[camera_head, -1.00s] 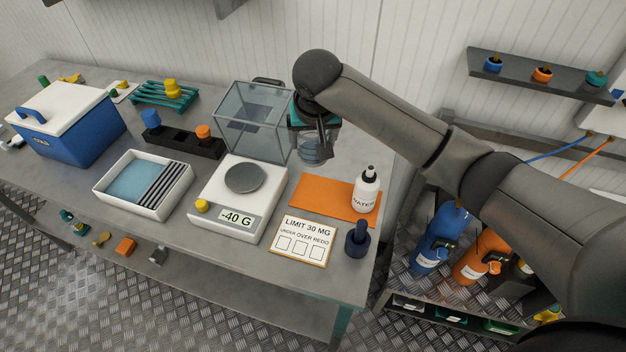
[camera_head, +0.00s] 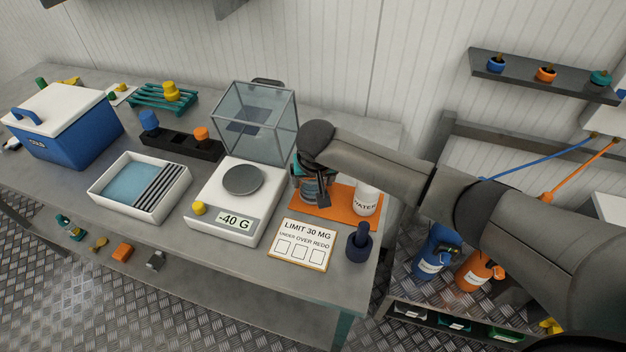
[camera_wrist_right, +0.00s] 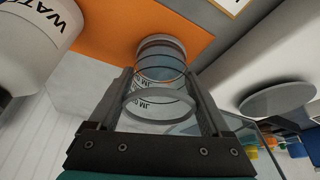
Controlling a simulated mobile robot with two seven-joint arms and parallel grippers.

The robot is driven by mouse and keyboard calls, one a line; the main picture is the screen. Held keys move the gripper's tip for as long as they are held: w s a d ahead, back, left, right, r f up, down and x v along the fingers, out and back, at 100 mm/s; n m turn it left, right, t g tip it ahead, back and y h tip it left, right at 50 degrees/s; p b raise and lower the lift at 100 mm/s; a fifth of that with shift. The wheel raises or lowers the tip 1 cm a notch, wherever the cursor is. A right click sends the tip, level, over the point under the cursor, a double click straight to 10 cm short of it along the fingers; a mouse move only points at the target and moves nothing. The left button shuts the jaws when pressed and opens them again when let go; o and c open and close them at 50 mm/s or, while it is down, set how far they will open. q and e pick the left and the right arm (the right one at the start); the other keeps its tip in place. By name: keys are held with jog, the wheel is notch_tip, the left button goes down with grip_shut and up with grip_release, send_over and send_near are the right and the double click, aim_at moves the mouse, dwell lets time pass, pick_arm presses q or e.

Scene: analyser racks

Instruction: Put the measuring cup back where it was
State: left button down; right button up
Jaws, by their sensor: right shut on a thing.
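The measuring cup (camera_head: 313,190) is a clear cylinder with dark ring lines. In the head view it is at the left part of the orange mat (camera_head: 338,213), partly hidden by my right gripper (camera_head: 316,182). In the right wrist view the cup (camera_wrist_right: 160,75) stands between the two fingers of my right gripper (camera_wrist_right: 165,100), which is shut on it. Its far end is over or on the orange mat (camera_wrist_right: 110,25); I cannot tell whether it touches. My left gripper is not in view.
The white WATER bottle (camera_head: 367,200) stands on the mat just right of the cup. The balance (camera_head: 222,225), reading -40 G, is to the left with a glass shield (camera_head: 255,120) behind it. A LIMIT 30 MG card (camera_head: 302,243) and dark blue stamp (camera_head: 359,243) are in front.

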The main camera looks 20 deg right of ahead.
jog(key=o, duration=1.2)
jog(key=shift+f, duration=0.1)
jog(key=p+v, duration=0.3)
jog(key=v, duration=0.9)
